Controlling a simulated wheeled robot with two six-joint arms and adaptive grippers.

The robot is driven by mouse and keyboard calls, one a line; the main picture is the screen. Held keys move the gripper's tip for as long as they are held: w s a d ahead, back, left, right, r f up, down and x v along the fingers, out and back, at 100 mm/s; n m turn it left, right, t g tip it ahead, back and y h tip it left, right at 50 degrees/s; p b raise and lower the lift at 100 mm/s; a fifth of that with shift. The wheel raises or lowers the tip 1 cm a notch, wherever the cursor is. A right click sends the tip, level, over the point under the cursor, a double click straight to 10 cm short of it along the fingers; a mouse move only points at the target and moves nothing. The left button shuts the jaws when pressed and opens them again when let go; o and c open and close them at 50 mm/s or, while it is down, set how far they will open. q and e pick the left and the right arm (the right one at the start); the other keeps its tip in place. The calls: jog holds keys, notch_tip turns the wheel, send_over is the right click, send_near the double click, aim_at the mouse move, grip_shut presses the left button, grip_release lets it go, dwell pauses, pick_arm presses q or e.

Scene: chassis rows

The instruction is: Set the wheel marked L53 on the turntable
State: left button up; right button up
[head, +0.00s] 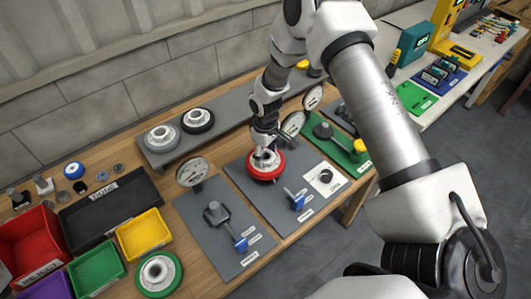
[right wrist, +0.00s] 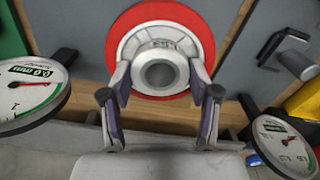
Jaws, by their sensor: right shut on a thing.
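A red-rimmed wheel (head: 265,168) with a pale metal hub is at the back of the middle grey board (head: 262,199). My right gripper (head: 264,152) reaches down from above and is shut on its hub. In the right wrist view the fingers (right wrist: 160,80) sit on both sides of the hub, and the red rim (right wrist: 124,46) shows around it. The marking on the hub is too small to read. I cannot tell if the wheel touches what is below it. No turntable can be made out clearly; the wheel hides what is under it. My left gripper is not in view.
Dial gauges (head: 192,172) stand near the boards. A grey-rimmed wheel (head: 150,142) and a black-rimmed wheel (head: 209,122) sit on the grey rear ledge. A green-rimmed wheel (head: 174,265) lies near the front. Red, green and yellow bins (head: 144,232) and a black tray (head: 75,236) fill the left.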

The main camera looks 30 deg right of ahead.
jog(key=shift+f, duration=0.15)
jog(key=shift+f+b, duration=1)
jog(key=shift+f, duration=0.35)
jog(key=o, duration=1.6)
notch_tip(320, 180, up, 8)
jog(key=shift+s+r, duration=0.1)
jog(key=shift+r, duration=0.05)
